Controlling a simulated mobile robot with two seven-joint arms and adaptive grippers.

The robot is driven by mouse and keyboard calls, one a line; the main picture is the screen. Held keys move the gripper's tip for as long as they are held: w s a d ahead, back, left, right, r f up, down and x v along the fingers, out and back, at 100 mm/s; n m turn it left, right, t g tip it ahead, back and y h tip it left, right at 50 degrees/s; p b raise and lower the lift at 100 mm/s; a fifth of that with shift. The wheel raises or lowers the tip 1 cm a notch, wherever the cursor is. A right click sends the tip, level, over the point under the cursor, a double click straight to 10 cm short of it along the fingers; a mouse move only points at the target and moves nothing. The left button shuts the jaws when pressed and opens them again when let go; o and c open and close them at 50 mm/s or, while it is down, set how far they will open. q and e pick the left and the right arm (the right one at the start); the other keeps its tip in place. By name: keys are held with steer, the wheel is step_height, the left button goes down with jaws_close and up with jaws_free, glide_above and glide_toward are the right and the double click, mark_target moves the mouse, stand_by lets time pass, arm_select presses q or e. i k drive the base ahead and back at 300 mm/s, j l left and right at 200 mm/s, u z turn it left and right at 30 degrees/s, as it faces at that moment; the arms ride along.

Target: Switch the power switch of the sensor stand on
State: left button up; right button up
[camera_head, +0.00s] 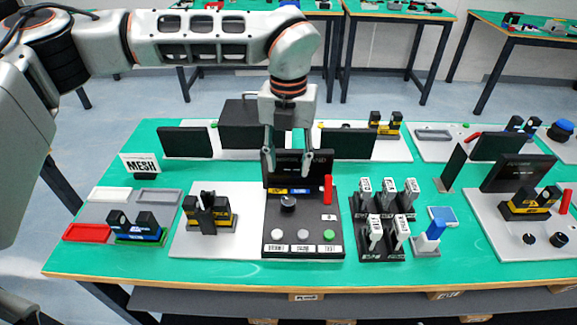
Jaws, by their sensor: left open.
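My left gripper (288,168) hangs down over the middle of the table, fingers apart and empty. It is in front of the upright black screen of a black control panel (304,218). I cannot tell for sure whether this panel is the sensor stand. The panel has a dark knob (288,203), a red upright lever (328,189), a small white switch-like part (329,217) and a row of buttons, the right one green (328,235). I cannot read which part is the power switch. The fingers hide part of the screen.
Several black-and-white handheld devices (374,233) stand in a rack right of the panel. A black and yellow unit (207,211) stands on a white plate at left. A black box (240,125) stands behind the gripper. Bare green table shows along the front edge.

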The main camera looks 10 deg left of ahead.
mark_target(328, 189)
steer(key=k, duration=1)
